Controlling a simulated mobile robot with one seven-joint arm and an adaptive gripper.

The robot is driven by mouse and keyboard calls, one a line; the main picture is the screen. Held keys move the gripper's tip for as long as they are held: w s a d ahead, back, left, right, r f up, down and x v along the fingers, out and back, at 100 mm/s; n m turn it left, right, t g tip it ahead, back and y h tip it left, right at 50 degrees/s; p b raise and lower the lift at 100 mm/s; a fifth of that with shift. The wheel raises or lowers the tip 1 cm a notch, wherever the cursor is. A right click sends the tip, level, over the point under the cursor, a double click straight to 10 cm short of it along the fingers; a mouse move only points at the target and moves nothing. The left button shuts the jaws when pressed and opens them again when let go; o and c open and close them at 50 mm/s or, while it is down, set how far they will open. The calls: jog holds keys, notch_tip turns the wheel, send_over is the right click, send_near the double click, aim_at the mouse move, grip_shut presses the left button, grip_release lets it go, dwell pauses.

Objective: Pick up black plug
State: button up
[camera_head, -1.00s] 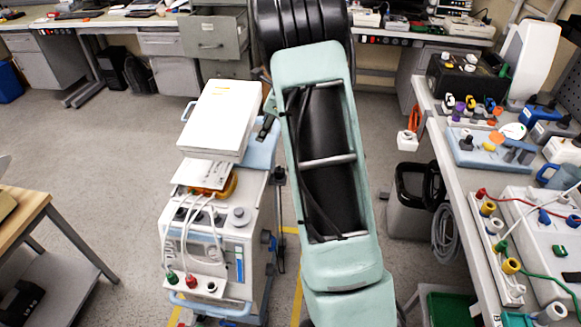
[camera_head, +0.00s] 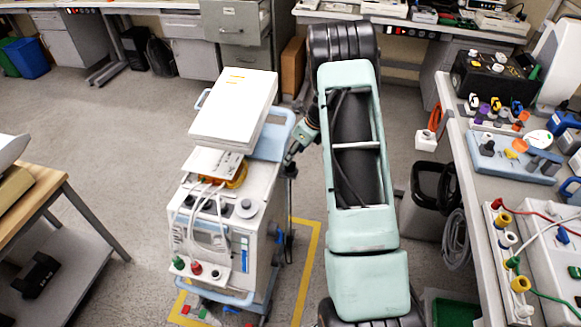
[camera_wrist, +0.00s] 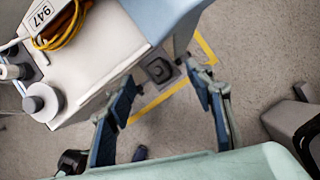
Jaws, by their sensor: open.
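I cannot single out the black plug with certainty. The white cart-mounted device (camera_head: 262,215) has small dark knobs or plugs (camera_head: 188,201) on its front panel. Below them are a green-tipped plug (camera_head: 178,262) and a red one (camera_head: 196,268). My gripper (camera_head: 292,152) is just right of the device, small and partly hidden in the head view. In the wrist view my gripper (camera_wrist: 161,77) is open, with nothing between its fingers. Between and beyond the fingertips lies a dark, squarish thing (camera_wrist: 160,70), low near the floor. The device's top edge (camera_wrist: 125,50) is close to the left finger.
A wooden-topped table (camera_head: 45,205) stands at the left. A workbench (camera_head: 470,185) with coloured connectors runs along the right, with a black bin (camera_head: 428,190) beside it. Yellow tape (camera_head: 312,265) marks the floor around the cart. Open floor (camera_head: 130,130) lies left of the cart.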

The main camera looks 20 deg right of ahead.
aim_at(290, 166)
jog(key=shift+p+x, duration=0.4)
jog(key=shift+x, duration=2.15)
jog(key=shift+s+a, duration=0.15)
grip_shut()
